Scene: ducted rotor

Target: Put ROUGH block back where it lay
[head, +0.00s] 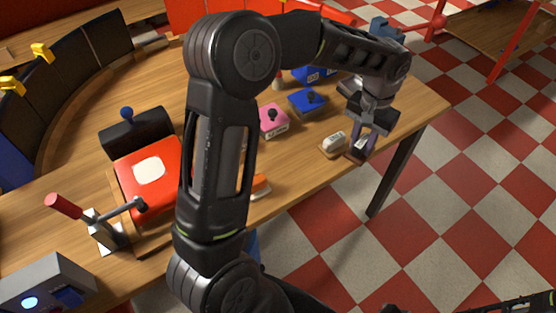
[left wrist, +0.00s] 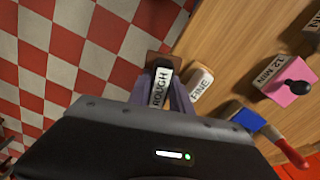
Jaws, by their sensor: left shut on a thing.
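The ROUGH block (head: 359,147), with a white label and a dark brown part, is between the fingers of my left gripper (head: 368,138) at the table's front edge. In the left wrist view the ROUGH block (left wrist: 160,87) shows its label between the two purple-grey fingers, with red and white floor on its left. My left gripper is shut on it. Whether the block touches the table is hard to tell. The FINE block (head: 333,144) lies close beside it on the table; it also shows in the left wrist view (left wrist: 201,83). My right gripper does not show.
A pink 12 MIN block (head: 272,120) and a blue block (head: 309,102) with dark knobs stand further in on the wooden table (head: 425,103). A red press (head: 137,180) with a lever stands at the left. Open floor lies beyond the front edge.

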